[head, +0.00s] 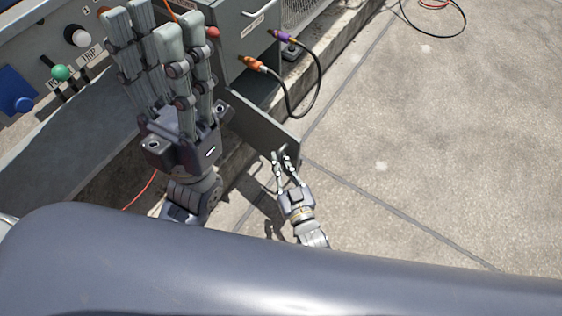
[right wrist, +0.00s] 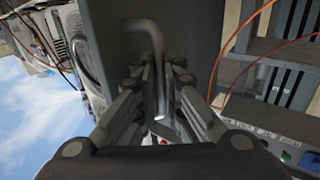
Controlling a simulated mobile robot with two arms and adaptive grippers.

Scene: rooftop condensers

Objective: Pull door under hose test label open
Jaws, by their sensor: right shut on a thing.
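A grey cabinet door (head: 262,125) stands swung out from the cabinet, and a dark opening (head: 257,84) shows behind it. A small white label (head: 252,25) is on the cabinet face above; I cannot read its text. My right gripper (head: 286,160) is at the door's outer end, shut on the door's handle. In the right wrist view the handle (right wrist: 150,32) is a bent grey bar running between the fingers (right wrist: 160,100), with the door (right wrist: 190,25) behind it. My left gripper (head: 155,30) is raised, open and empty, in front of the cabinet and hiding part of it.
A dark hose with orange (head: 252,64) and purple (head: 281,36) fittings hangs near the door. The concrete floor (head: 430,130) at the right is mostly clear.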

